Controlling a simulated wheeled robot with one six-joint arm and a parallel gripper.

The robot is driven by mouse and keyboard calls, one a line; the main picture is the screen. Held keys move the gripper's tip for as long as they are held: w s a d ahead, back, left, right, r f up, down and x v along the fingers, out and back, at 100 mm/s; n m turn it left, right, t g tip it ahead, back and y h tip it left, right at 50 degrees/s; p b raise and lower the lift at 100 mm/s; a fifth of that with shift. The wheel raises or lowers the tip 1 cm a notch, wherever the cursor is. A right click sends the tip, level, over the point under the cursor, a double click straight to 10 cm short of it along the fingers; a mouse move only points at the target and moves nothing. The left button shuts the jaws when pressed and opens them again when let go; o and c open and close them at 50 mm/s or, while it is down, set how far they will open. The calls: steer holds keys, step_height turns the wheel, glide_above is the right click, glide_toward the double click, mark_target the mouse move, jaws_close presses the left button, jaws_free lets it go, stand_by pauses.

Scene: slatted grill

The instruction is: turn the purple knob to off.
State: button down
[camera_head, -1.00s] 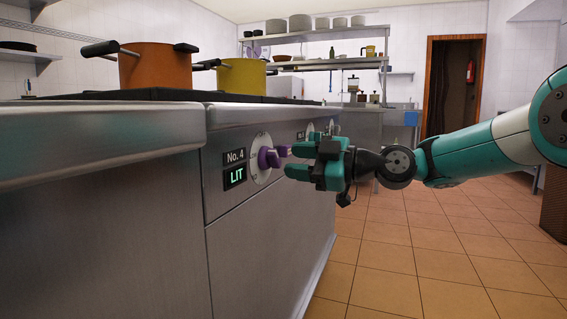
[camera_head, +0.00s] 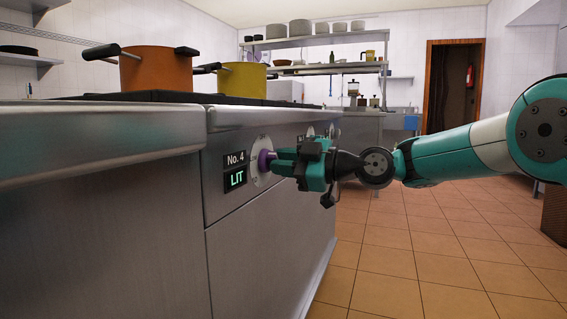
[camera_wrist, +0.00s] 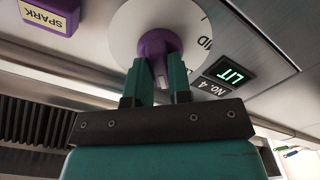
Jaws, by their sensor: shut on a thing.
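The purple knob (camera_head: 264,160) sits on a pale round dial (camera_head: 262,149) on the front of the steel stove, and much of it is hidden by my gripper in the head view. My gripper (camera_head: 283,160) is shut on the knob. In the wrist view the two teal fingers (camera_wrist: 157,85) stand on either side of the purple knob (camera_wrist: 158,48). The label beside the dial reads "No. 4", and the display below it (camera_head: 235,179) shows "LIT" in green. The wrist view also shows the "LIT" display (camera_wrist: 230,74).
An orange pot (camera_head: 156,70) and a yellow pot (camera_head: 243,79) stand on the stove top. More dials (camera_head: 311,131) are farther along the front. A purple block labelled "SPARK" (camera_wrist: 49,13) shows in the wrist view. The tiled floor (camera_head: 400,250) to the right is clear.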

steer(key=shift+m, duration=0.3)
steer(key=shift+m+p, duration=2.55)
steer(key=shift+m, duration=1.05)
steer(key=c, duration=1)
jaws_free()
steer(key=shift+c, duration=0.2)
steer(key=shift+d, duration=0.1)
